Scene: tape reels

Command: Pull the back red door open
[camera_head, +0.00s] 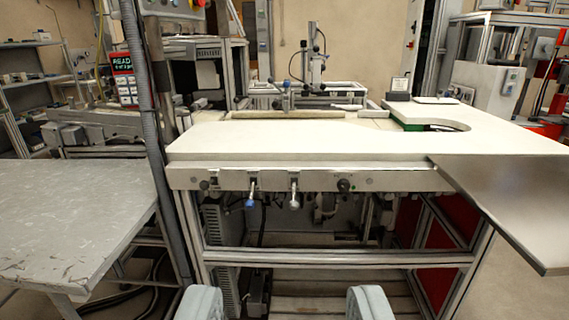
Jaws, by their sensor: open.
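Red panels show under the right end of the white workbench (300,142), behind its metal frame. One red panel (456,213) is just below the tabletop, and more red (428,262) shows lower down. I cannot tell from here which of them is the back red door, or see a handle. Frame bars hide part of the red surfaces. My gripper (285,303) is at the bottom of the view, its two grey fingers wide apart with nothing between them. It is in front of the bench, left of the red panels and apart from them.
A worn grey table (75,222) stands at the left, beside a dark vertical post (150,130). A metal plate (515,195) juts out at the right front of the bench. Knobs and levers (294,192) line the bench's front edge. Floor at the lower right is clear.

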